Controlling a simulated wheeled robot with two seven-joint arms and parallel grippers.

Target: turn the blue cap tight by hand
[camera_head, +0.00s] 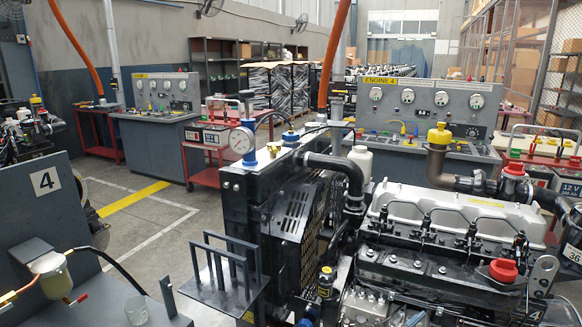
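A small blue cap (290,136) sits on top of the black radiator (262,172) at the front of the near engine. Neither of my grippers shows in this view, and nothing touches the cap.
The engine (440,262) fills the lower right, with a yellow cap (439,134) and a red cap (503,270). A pronged grey rack (222,292) stands before the radiator. A panel marked 4 (45,205) is at left. Open floor (140,215) lies between.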

